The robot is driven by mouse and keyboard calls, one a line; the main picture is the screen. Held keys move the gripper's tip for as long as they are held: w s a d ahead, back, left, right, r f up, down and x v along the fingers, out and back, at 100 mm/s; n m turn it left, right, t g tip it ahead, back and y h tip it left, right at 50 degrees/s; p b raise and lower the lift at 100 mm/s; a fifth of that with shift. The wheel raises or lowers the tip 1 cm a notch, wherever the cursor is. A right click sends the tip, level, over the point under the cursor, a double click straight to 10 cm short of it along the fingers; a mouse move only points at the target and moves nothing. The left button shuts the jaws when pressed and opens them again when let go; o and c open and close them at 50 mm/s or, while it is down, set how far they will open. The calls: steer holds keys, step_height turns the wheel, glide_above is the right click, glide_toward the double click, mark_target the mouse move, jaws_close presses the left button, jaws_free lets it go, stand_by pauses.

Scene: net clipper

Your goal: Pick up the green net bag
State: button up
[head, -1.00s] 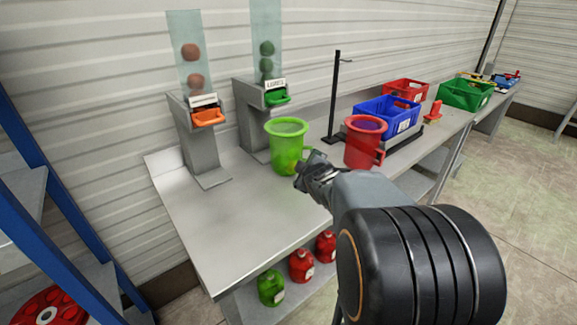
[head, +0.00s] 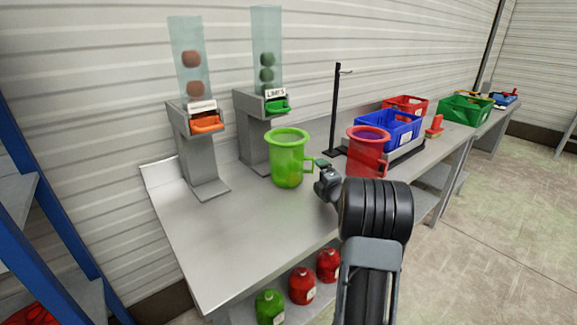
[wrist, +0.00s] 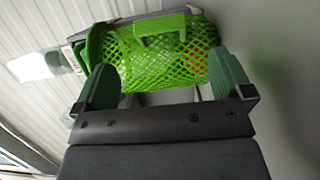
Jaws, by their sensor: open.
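The green net bag (head: 287,160) stands upright on the grey table, with a wide round rim and a handle on its right side. My gripper (head: 321,165) is just right of this handle, in front of the red net bag. In the wrist view the green mesh (wrist: 150,65) fills the space beyond and between my two fingers, with the green handle in front of it. My gripper (wrist: 165,74) is open there, its green-padded fingers wide apart. Nothing is clamped. I cannot tell whether a finger touches the mesh.
A red net bag (head: 367,158) stands close on the right, beside a blue crate (head: 388,132) and a black post (head: 335,110). The table (head: 225,235) is clear at front left.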

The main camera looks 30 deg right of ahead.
steer(key=shift+w+d+p, duration=0.15)
steer(key=shift+w+p, duration=0.2)
steer(key=shift+w, duration=1.2)
steer(key=shift+w+d+p, duration=0.1)
steer(key=shift+w+p, duration=0.2)
steer(key=shift+w, duration=1.25)
steer(key=c, duration=0.9)
steer(key=shift+c, duration=0.8)
steer(key=shift+r, duration=0.15)
